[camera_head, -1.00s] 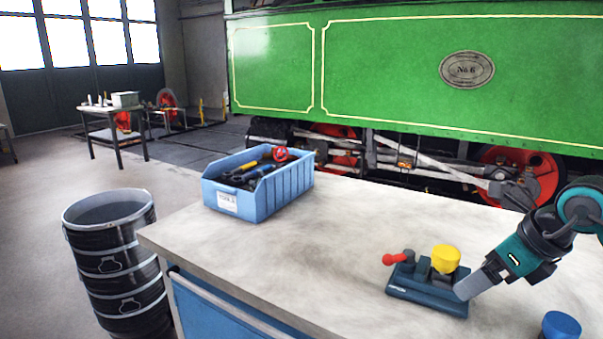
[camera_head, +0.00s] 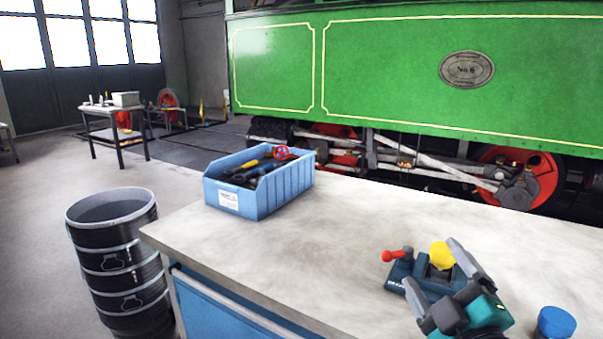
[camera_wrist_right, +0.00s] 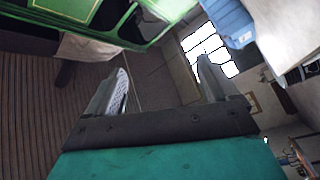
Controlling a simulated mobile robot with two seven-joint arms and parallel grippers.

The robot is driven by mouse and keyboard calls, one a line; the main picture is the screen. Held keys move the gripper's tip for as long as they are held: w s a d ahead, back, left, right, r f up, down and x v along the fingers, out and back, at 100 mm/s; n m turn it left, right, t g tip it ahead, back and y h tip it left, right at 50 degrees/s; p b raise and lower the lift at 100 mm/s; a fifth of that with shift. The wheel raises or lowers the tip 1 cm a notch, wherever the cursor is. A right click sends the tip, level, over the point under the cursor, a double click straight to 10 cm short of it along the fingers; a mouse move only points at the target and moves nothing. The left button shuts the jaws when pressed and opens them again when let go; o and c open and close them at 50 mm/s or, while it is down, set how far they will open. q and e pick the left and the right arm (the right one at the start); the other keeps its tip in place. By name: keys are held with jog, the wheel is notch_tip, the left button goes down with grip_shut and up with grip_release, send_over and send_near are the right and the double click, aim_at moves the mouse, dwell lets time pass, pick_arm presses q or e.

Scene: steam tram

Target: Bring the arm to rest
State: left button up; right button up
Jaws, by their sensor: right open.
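My right gripper (camera_head: 436,271) is in the lower right of the head view, its two fingers spread apart. In the head view it overlaps a dark teal fixture (camera_head: 398,272) with a red-knobbed lever and a yellow cap (camera_head: 441,255) on the workbench. Part of the fixture is hidden behind the gripper. In the right wrist view the gripper (camera_wrist_right: 163,88) also shows open, with nothing between its fingers. My left gripper is not in view.
A blue tool bin (camera_head: 262,200) stands on the workbench (camera_head: 330,240). A blue cap (camera_head: 555,323) is right of the gripper. The middle of the bench top is clear.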

jog(key=s+d+f+m+g+h, duration=0.2)
jog(key=s+f+m+g, duration=0.2)
jog(key=f, duration=0.3)
jog(key=s+d+f+m+g+h, duration=0.2)
jog(key=s+f+m+g, duration=0.2)
jog(key=f, duration=0.3)
jog(key=s+a+f+m+g+y, duration=0.1)
jog(key=s+a+f+g, duration=0.1)
jog(key=s+f+g, duration=0.45)
jog(key=s+a+f+m+g+y, duration=0.1)
jog(key=s+f+g, duration=0.15)
jog(key=s, duration=0.65)
pick_arm(q)
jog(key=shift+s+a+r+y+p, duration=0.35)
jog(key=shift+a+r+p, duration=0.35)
jog(key=shift+p, duration=0.8)
pick_arm(e)
jog(key=w+a+f+t+y, duration=0.2)
jog(key=w+a+f+t, duration=0.1)
jog(key=w+f+t, duration=0.3)
jog(key=shift+w+t, duration=0.85)
jog(key=shift+t, duration=0.15)
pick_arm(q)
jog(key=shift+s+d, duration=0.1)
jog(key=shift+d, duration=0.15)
pick_arm(e)
jog(key=shift+a, duration=0.1)
jog(key=shift+c, duration=0.3)
